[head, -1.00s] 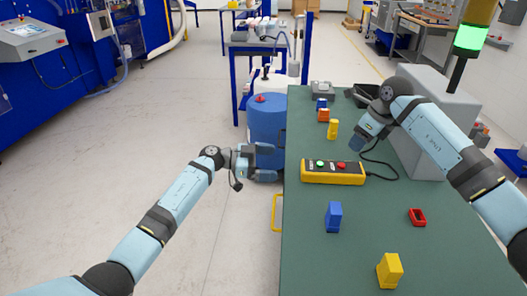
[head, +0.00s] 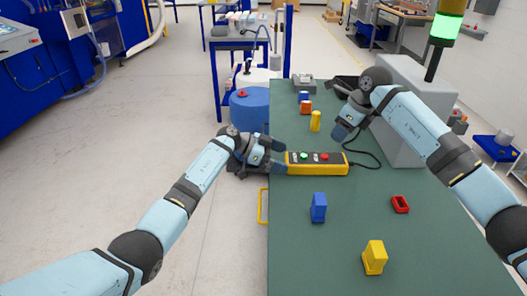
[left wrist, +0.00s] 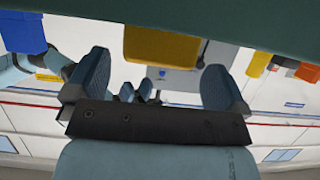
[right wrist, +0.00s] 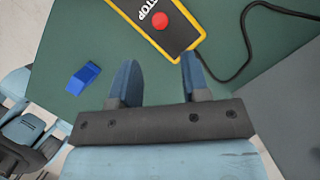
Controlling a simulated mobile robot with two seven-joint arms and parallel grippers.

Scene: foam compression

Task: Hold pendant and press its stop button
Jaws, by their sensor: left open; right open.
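The yellow pendant (head: 318,169) lies on the green table with its dark face up. Its green button (head: 304,156) is on the left and its red stop button (head: 325,157) on the right. My left gripper (head: 276,152) is open at the pendant's left end; in the left wrist view (left wrist: 155,80) the yellow end (left wrist: 162,45) shows ahead between the fingers. My right gripper (head: 344,134) is open above and behind the pendant's right end. In the right wrist view, the red stop button (right wrist: 160,20) beside the word STOP lies beyond the open fingers (right wrist: 157,82).
A blue block (head: 319,207), a yellow block (head: 375,257) and a red hollow piece (head: 400,204) stand on the table (head: 300,265) in front. A black cable (head: 370,155) runs from the pendant to a grey box (head: 400,130). Another yellow block (head: 316,121) is behind.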

